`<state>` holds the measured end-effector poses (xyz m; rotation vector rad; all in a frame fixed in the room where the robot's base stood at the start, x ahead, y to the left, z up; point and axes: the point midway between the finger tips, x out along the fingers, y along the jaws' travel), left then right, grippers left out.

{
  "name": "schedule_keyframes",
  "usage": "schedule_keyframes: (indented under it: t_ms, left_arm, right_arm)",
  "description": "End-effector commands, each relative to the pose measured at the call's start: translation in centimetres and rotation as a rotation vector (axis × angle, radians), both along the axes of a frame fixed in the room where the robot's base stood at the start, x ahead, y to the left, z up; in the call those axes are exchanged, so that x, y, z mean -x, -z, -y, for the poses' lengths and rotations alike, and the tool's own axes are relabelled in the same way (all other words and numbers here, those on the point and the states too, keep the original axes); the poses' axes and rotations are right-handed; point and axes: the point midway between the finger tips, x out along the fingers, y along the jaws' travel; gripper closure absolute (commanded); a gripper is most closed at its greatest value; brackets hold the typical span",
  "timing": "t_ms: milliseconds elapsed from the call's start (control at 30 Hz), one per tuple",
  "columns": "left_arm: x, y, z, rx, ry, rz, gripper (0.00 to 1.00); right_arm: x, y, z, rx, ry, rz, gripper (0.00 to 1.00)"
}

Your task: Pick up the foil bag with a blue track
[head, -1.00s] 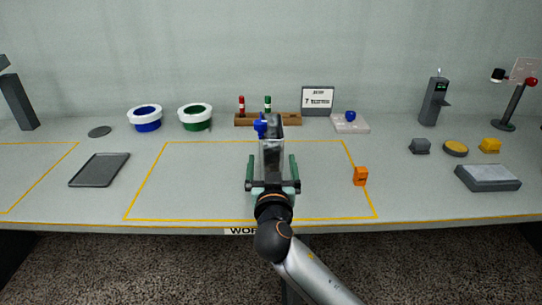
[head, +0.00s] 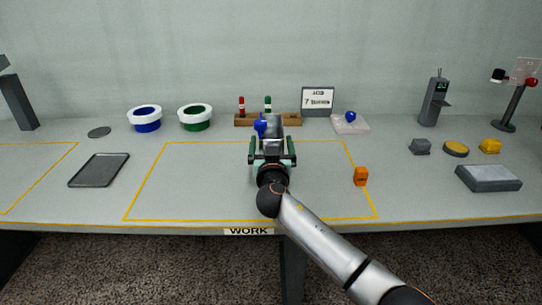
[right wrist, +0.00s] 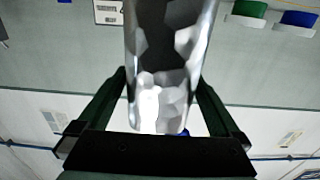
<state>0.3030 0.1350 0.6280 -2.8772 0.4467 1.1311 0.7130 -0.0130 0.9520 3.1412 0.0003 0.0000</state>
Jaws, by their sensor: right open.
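A shiny silver-grey foil bag (head: 272,131) stands upright near the back of the yellow-outlined work area. A blue part (head: 261,126) shows at its upper left side. My right gripper (head: 272,143) reaches in from the front, with a finger on either side of the bag. In the right wrist view the bag (right wrist: 165,60) fills the space between the two dark green fingers, and my right gripper (right wrist: 162,80) is open around it. A bit of blue (right wrist: 185,132) shows by the bag's end. The bag's lower part is hidden by the gripper in the head view. My left gripper is not in view.
A wooden rack (head: 285,120) with red and green pieces and a job sign (head: 318,100) stand behind. A small orange block (head: 361,176) lies to the right of the gripper. A dark tray (head: 100,170) lies left. The work area's left half is clear.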

Motion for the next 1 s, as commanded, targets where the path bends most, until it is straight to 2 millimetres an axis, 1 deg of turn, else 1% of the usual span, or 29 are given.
schedule_keyframes:
  t_ms: [133, 367, 400, 1000]
  left_arm:
    - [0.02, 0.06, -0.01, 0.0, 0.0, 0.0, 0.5]
    - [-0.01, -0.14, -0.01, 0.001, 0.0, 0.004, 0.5]
    - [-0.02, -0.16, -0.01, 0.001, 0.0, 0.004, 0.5]
    - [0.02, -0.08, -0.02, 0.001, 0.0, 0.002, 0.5]
  right_arm:
    - [-0.65, -0.01, -0.04, 0.001, -0.001, 0.0, 0.0]
    - [-0.71, -0.01, -0.04, 0.0, -0.001, 0.0, 0.0]
    - [-0.71, -0.01, -0.04, 0.0, -0.001, 0.0, 0.01]
    - [-0.7, 0.02, 0.01, 0.0, 0.0, -0.001, 0.69]
